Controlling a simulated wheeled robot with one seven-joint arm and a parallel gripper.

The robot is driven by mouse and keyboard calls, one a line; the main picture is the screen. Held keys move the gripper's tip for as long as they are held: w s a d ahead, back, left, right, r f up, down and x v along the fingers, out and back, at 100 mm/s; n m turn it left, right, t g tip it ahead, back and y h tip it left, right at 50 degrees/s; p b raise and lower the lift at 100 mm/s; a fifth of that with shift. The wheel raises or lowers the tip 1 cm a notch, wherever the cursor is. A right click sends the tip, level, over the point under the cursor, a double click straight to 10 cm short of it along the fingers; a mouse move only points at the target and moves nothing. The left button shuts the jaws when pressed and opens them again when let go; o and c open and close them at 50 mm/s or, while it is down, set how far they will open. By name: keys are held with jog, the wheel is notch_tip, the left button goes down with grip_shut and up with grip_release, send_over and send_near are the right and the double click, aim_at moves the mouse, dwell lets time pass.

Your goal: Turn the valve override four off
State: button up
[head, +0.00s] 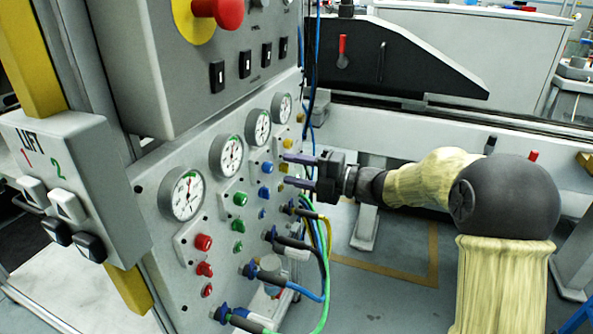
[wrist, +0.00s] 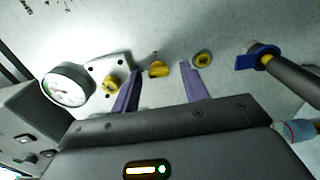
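My gripper (head: 288,169) is at the right end of the control panel, reaching toward it from the right. In the wrist view its two purple fingers (wrist: 160,87) are spread apart with nothing gripped. A small yellow valve lever (wrist: 158,68) on the panel shows between and just beyond the fingertips, and appears apart from them. The yellow column sits below the rightmost gauge in the head view, where a yellow knob (head: 287,143) shows just above the upper finger. No readable number marks the valve, so I cannot confirm it is override four.
A yellow knob on a white plate (wrist: 112,84) and a round yellow fitting (wrist: 203,59) flank the lever. A hose with a blue collar (wrist: 262,57) is at the right. Gauges (head: 187,195), red, green and blue controls and looped hoses (head: 326,262) crowd the panel.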

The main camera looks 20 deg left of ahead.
jog(key=shift+d, duration=0.1)
jog(key=s+d+p, duration=0.1)
jog(key=d+p, duration=0.2)
jog(key=d, duration=1.4)
jog(key=shift+s, duration=0.2)
jog(key=shift+d, duration=0.1)
